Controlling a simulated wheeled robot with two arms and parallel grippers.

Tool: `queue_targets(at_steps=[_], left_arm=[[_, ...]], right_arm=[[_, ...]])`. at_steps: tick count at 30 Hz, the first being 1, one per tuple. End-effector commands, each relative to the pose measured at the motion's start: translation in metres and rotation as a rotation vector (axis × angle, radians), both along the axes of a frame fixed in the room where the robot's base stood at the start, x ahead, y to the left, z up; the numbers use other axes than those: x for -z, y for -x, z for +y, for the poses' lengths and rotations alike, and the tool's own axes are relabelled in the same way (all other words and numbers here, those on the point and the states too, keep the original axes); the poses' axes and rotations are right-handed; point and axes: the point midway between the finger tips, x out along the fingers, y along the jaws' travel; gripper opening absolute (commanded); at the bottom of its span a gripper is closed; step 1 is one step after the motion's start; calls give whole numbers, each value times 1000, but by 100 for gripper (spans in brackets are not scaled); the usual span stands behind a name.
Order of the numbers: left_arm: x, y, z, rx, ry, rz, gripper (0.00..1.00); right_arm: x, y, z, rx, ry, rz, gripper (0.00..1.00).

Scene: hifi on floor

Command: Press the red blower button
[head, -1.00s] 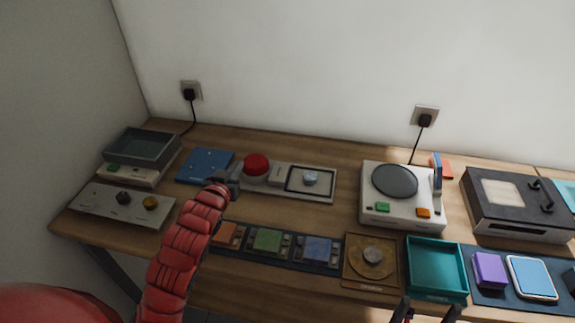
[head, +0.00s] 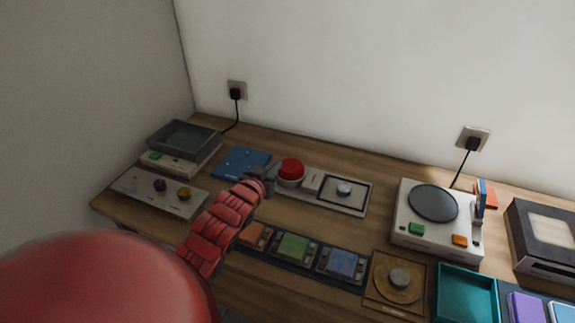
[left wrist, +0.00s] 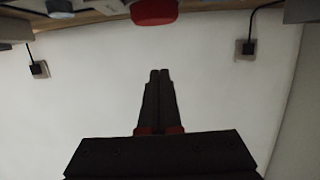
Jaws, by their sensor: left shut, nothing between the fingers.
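The red blower button (head: 291,169) is a round red dome on a pale base at the left end of a grey panel (head: 325,204), near the middle of the table. My left gripper (head: 268,175) is shut and empty. Its dark fingers are just left of the button in the head view; I cannot tell whether they touch it. In the left wrist view the shut fingers (left wrist: 159,78) point at the white wall, and the red button (left wrist: 154,12) shows at the top edge, apart from the fingertips in the picture. My right gripper is out of view.
A blue plate (head: 241,162) lies left of the button. A row of colored modules (head: 294,248) is in front. A turntable unit (head: 437,218) and a teal tray (head: 466,296) stand to the right.

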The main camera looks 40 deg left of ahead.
Motion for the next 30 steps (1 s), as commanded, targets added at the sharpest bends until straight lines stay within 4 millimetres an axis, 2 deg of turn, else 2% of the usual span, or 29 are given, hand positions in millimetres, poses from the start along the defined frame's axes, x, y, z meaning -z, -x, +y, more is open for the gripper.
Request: queue_targets(at_steps=[16,18,22,30], left_arm=[[20,-87,20,-1,0,1,0],[36,-84,20,-2,3,9,0],[52,-84,20,0,2,6,0],[62,-84,21,-2,0,1,0]], right_arm=[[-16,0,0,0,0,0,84],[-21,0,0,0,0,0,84],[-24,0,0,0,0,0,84],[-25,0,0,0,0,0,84]])
